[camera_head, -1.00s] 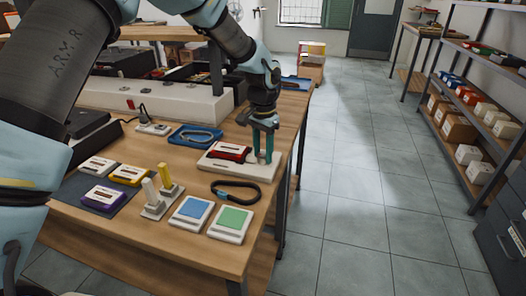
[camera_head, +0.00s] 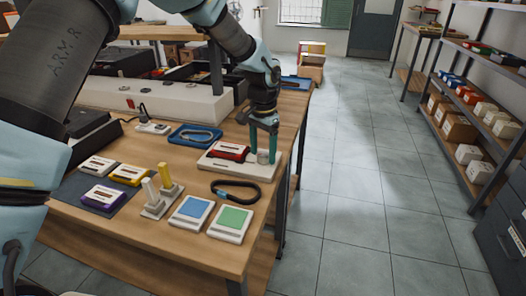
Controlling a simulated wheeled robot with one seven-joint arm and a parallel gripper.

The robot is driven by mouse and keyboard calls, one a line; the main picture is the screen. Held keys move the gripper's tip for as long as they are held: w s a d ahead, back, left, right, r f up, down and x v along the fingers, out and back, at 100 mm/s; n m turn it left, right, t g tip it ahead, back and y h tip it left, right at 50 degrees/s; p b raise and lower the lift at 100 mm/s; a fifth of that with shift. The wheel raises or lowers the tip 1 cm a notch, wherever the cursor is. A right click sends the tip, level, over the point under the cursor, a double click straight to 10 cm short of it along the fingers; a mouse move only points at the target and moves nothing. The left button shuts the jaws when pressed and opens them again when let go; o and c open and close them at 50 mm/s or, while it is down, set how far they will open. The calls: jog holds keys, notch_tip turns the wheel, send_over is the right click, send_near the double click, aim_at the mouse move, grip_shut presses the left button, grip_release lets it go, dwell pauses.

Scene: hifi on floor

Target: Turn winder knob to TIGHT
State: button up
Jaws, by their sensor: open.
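The winder is a white base plate (camera_head: 238,170) near the right edge of the wooden table. A red cassette (camera_head: 229,151) lies on its left part. A small grey knob (camera_head: 263,157) stands on its right part. My gripper (camera_head: 263,148) points down over the knob, with its green fingers on either side of it. The fingers are open; whether they touch the knob cannot be told. Any TIGHT marking is too small to read or hidden.
A black strap loop (camera_head: 236,193) lies just in front of the winder. Blue (camera_head: 191,213) and green (camera_head: 230,222) pads lie nearer. A stand with white and yellow posts (camera_head: 161,197), several cassettes (camera_head: 102,195) and a blue tray (camera_head: 195,136) are to the left. The table edge is close on the right.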

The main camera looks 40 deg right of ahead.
aim_at(263, 154)
notch_tip(263, 154, up, 11)
jog(key=b, duration=0.2)
jog(key=shift+f, duration=0.2)
dwell(0.4)
jog(key=w+a+f+n, duration=0.1)
jog(key=w+a+n, duration=0.35)
jog(key=a, duration=0.95)
jog(key=w+a+n, duration=0.3)
jog(key=w+a, duration=0.3)
jog(key=a, duration=0.7)
jog(key=s+a+f+n, duration=0.1)
jog(key=s+a+n, duration=0.2)
jog(key=a, duration=0.8)
jog(key=s+a+f+n+t, duration=0.1)
jog(key=a+n, duration=0.4)
jog(key=a, duration=0.6)
jog(key=s+f, duration=0.1)
jog(key=s, duration=0.1)
jog(key=shift+s+t, duration=0.3)
jog(key=shift+s, duration=0.05)
